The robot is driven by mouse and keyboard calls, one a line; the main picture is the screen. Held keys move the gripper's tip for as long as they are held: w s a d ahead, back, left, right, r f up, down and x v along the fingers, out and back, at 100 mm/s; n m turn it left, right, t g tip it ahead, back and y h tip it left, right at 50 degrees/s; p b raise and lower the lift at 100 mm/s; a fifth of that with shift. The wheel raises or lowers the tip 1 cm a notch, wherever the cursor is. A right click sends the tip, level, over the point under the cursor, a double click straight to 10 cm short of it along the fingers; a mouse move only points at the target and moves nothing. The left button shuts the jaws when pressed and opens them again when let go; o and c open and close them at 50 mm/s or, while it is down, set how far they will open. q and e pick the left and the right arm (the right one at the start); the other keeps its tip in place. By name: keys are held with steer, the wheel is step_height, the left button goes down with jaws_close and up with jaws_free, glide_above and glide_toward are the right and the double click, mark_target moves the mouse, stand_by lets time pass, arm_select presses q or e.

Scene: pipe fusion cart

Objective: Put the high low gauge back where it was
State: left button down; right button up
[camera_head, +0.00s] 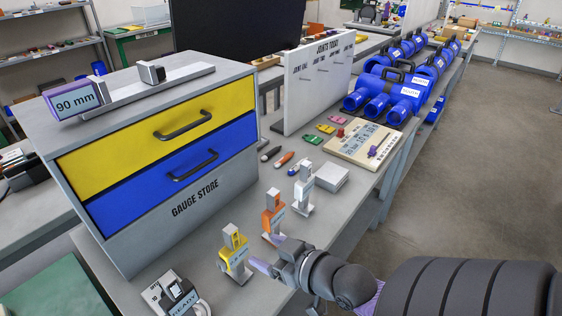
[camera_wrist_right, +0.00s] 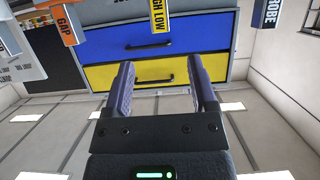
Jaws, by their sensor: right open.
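The high low gauge (camera_head: 234,253), yellow on a pale stand, is upright on the bench in front of the gauge store. In the right wrist view, which is upside down, its yellow label HIGH LOW (camera_wrist_right: 159,14) shows at the top, beyond the fingers. My right gripper (camera_head: 268,258) is to the right of this gauge and close to the orange gauge. Its purple fingers are apart with nothing between them in the wrist view (camera_wrist_right: 163,75). My left gripper is not in view.
The gauge store (camera_head: 215,190) has a yellow drawer (camera_head: 160,135) above a blue drawer (camera_head: 180,180), both shut. An orange gap gauge (camera_head: 272,214), a white gauge (camera_head: 304,185) and a READY unit (camera_head: 180,298) stand nearby. A 90 mm display (camera_head: 75,101) sits on top.

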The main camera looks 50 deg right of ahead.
steer(key=s+f+m+g+h, duration=0.1)
steer(key=s+f+g, duration=0.25)
steer(key=f, duration=0.85)
steer(key=s+f+g+h, duration=0.1)
steer(key=s+f+g, duration=0.3)
steer(key=f, duration=0.8)
steer(key=s+a+f+n+g, duration=0.1)
steer(key=s+a+f+g, duration=0.1)
steer(key=s+f, duration=0.3)
steer(key=s+a+f+n+g, duration=0.1)
steer(key=s+a+f+g, duration=0.2)
steer(key=s, duration=1)
step_height(320, 180, down, 3)
steer(key=a, duration=0.2)
steer(key=shift+a+n+g+y, duration=0.3)
steer(key=shift+g, duration=0.05)
